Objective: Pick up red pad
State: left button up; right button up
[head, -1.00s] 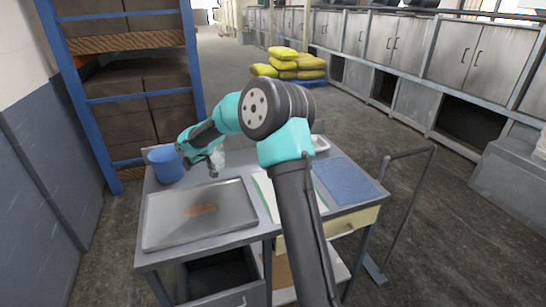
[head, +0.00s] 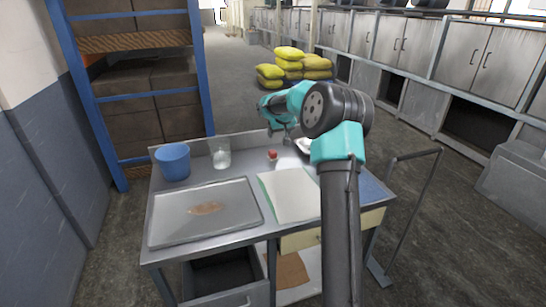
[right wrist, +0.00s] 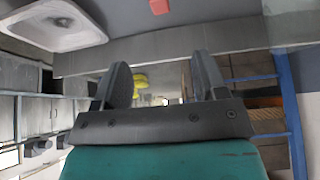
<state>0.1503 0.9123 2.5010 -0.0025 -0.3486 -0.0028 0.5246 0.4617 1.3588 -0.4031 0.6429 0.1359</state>
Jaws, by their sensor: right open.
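The red pad (head: 272,154) is a small red piece at the back of the metal table, between a clear glass and a white dish. It seems to sit on a small pale thing, too small to make out. In the right wrist view the red pad (right wrist: 160,6) is at the top edge, partly cut off. My right gripper (head: 288,132) is near the table's back edge, above and slightly right of the pad and apart from it. In the right wrist view my right gripper (right wrist: 162,75) is open, with nothing between its fingers. My left gripper is out of view.
A clear glass (head: 221,153) and blue bucket (head: 172,163) stand at the back left. A metal tray (head: 165,230) lies in front. A white-and-green sheet (head: 290,197) and blue mat (head: 375,190) lie right. The white dish (right wrist: 57,25) is partly behind my arm in the head view.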

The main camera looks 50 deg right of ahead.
send_near(273, 151)
jog(key=x, duration=0.4)
jog(key=shift+w+f, duration=0.1)
jog(key=shift+f, duration=0.35)
jog(key=shift+f, duration=0.1)
jog(key=shift+x, duration=2.5)
jog(key=shift+c, duration=0.3)
jog(key=c, duration=0.8)
jog(key=shift+c, duration=0.2)
